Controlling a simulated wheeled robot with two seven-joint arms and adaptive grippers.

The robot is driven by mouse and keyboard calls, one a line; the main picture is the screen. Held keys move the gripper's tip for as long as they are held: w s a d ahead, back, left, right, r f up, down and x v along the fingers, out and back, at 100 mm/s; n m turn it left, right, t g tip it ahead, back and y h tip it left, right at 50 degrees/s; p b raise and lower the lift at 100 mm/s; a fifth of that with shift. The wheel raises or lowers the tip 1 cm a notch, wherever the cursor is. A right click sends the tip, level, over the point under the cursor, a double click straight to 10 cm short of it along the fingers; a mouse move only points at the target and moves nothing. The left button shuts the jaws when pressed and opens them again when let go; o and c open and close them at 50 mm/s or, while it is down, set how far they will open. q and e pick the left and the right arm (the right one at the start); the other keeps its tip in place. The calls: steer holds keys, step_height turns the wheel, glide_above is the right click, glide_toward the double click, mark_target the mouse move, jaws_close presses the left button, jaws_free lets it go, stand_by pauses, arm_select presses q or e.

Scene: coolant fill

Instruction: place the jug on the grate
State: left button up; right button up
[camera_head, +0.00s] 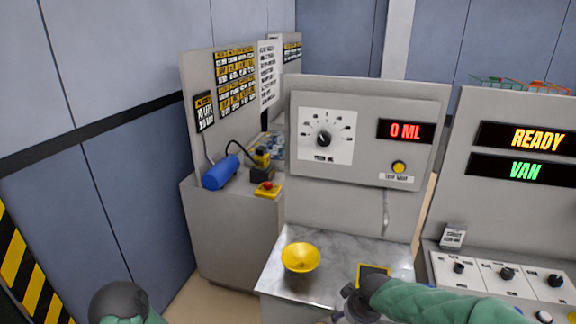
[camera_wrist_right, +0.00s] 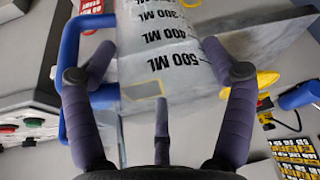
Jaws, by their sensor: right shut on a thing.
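The jug (camera_wrist_right: 165,45) is a clear container with black ML marks and a blue handle (camera_wrist_right: 72,75), seen in the right wrist view. My right gripper (camera_wrist_right: 158,72) has its fingers on both sides of the jug body and is shut on it. In the head view my right gripper (camera_head: 350,304) is low at the front of the metal counter, and I cannot make out the jug there. A dark square with a yellow border, likely the grate (camera_head: 374,270), lies on the counter just beyond this gripper, partly covered by my arm. My left gripper is out of view.
A yellow funnel (camera_head: 301,258) stands on the metal counter (camera_head: 335,245), left of the square. Behind rises a panel with a dial (camera_head: 324,138) and a display (camera_head: 405,131) reading 0 ML. A console (camera_head: 500,220) stands to the right. A blue cylinder (camera_head: 220,172) lies on the left cabinet.

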steer(key=shift+m, duration=0.5)
steer(key=f, duration=0.4)
steer(key=shift+d+f, duration=0.1)
steer(key=shift+d, duration=0.3)
steer(key=s+f, duration=0.4)
steer(key=f, duration=0.1)
steer(key=shift+s+f, duration=0.2)
steer(key=shift+f, duration=0.15)
steer(key=shift+a, duration=0.1)
